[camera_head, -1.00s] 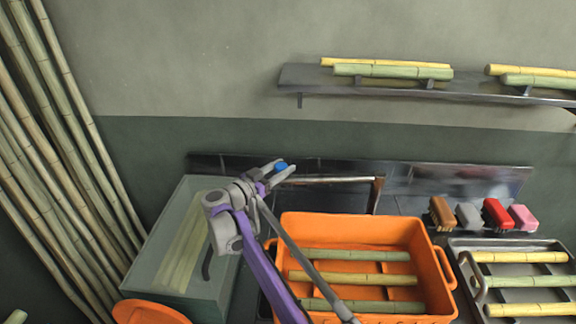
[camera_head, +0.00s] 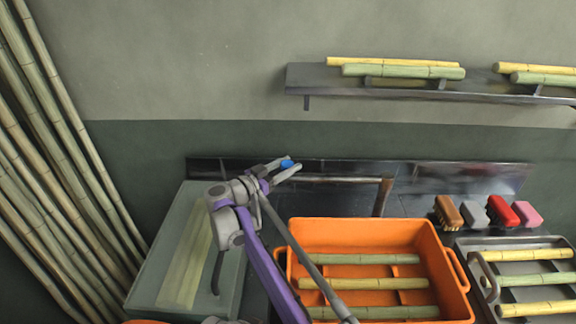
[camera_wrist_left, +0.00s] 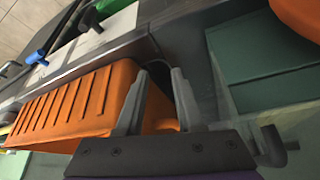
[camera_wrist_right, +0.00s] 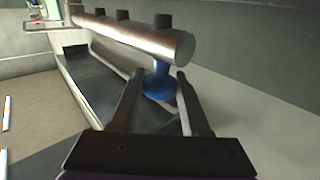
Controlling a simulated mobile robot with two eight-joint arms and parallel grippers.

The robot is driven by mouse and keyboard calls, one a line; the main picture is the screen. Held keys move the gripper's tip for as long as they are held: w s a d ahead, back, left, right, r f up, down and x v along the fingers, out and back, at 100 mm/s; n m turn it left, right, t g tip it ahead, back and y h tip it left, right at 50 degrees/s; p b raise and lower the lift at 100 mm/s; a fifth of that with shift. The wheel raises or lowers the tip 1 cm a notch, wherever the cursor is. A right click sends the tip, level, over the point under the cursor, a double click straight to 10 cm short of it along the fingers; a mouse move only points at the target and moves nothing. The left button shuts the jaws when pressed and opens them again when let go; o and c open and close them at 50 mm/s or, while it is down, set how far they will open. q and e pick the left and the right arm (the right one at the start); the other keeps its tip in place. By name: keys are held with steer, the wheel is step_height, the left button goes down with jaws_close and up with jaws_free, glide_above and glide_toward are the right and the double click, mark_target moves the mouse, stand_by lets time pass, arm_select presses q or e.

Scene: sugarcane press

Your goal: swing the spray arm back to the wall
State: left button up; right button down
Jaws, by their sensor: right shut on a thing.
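The spray arm (camera_head: 345,180) is a metal pipe along the dark strip at the foot of the wall, with a brownish upright end at right. It shows large in the right wrist view (camera_wrist_right: 135,35), with a blue knob (camera_wrist_right: 158,82) under its near end. My right gripper (camera_wrist_right: 157,92) is shut on this knob; the head view shows the gripper (camera_head: 287,168) at the pipe's left end with the blue knob (camera_head: 287,163). My left gripper (camera_wrist_left: 158,85) is open, its fingers apart, with the orange crate behind them. I cannot make out its fingers in the head view.
The orange crate (camera_head: 365,234) holds several canes, below the pipe. A green box (camera_head: 150,275) stands at left beside leaning canes (camera_head: 60,170). Brushes (camera_head: 500,214) and a metal tray (camera_head: 520,241) are at right. A wall shelf (camera_head: 480,96) bears canes.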

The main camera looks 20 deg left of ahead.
steer(key=shift+w+r, duration=0.15)
steer(key=shift+r, duration=0.1)
steer(key=c, duration=0.7)
jaws_free()
arm_select(q)
steer(key=shift+w, duration=0.2)
arm_select(e)
steer(key=o, duration=0.3)
steer(key=shift+w+a+f, duration=0.1)
steer(key=shift+w+f, duration=0.1)
steer(key=shift+f, duration=0.05)
steer(key=shift+s, duration=0.1)
arm_select(q)
steer(key=shift+s, duration=0.1)
arm_select(e)
steer(key=shift+r, duration=0.1)
arm_select(q)
steer(key=shift+w+r+p, duration=0.15)
steer(key=shift+r+p, duration=0.3)
steer(key=shift+r, duration=0.1)
steer(key=shift+w+r+p, duration=0.15)
steer(key=shift+r+p, duration=0.3)
steer(key=shift+r, duration=0.05)
arm_select(e)
step_height(320, 180, up, 10)
arm_select(q)
steer(key=shift+s, duration=0.1)
